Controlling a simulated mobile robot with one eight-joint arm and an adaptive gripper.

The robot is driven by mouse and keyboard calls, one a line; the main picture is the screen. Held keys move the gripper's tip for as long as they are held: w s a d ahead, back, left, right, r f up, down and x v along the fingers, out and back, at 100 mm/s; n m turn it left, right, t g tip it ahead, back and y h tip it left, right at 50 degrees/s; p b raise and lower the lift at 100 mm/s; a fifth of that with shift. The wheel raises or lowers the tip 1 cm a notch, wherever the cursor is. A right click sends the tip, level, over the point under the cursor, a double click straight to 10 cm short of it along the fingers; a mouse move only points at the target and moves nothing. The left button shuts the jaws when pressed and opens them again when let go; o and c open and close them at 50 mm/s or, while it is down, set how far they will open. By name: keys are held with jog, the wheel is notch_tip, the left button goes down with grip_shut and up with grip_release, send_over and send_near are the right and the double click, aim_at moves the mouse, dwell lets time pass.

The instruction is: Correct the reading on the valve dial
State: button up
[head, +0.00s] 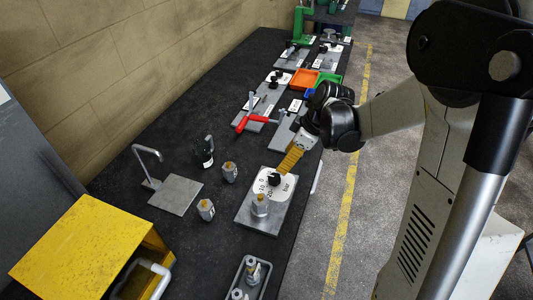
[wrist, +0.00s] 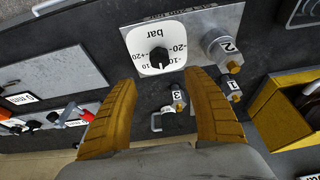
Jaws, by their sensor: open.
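The valve dial (wrist: 137,38) is a white plate marked "bar" with a printed scale around a black knob (wrist: 158,55). It is fixed on a grey metal plate (wrist: 222,18) and shows upside down in the wrist view. In the head view the dial (head: 286,187) lies on the bench below my gripper (head: 283,170). The knob's exact reading is too small to tell. In the wrist view my gripper (wrist: 161,82) is open, its two yellow ribbed fingers apart with the knob seen between and beyond their tips. Whether they touch the dial cannot be told.
A metal fitting tagged 2 (wrist: 221,47) stands on the same plate. Fittings tagged 1 (wrist: 233,85) and 3 (wrist: 177,98) stand nearby. A yellow box (head: 88,245), a plate with a bent rod (head: 176,195) and red-handled tool (head: 243,122) are on the bench.

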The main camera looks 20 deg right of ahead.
aim_at(273, 176)
jog(key=b+x, duration=0.3)
jog(key=x, duration=0.8)
jog(key=shift+r, duration=0.1)
jog(key=c, duration=1.2)
